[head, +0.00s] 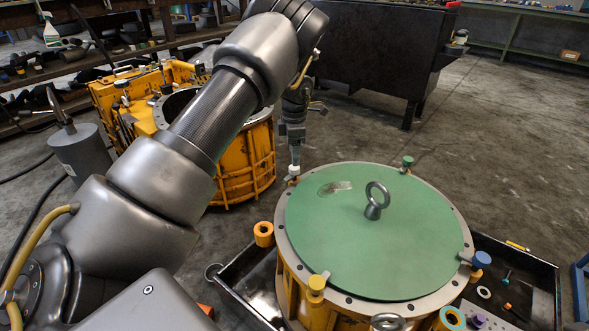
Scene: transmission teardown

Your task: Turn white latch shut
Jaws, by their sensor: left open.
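The round housing has a green lid (345,235) with a grey ring handle (376,200) standing on it. The white latch (294,170) is at the lid's far left rim and shows only as a small white tip. My left gripper (295,155) points down right over this latch, with its fingertips at or just above it. It is open. Whether the fingers touch the latch cannot be told, and the latch's arm is mostly hidden. The other latches on the rim are green (407,162), blue (481,260) and yellow (317,285). My right gripper is not in view.
A black tray (540,275) under the housing holds small loose parts at the right. A second yellow housing (245,160) stands behind my left arm. A dark cabinet (385,50) is behind; the floor at right is clear.

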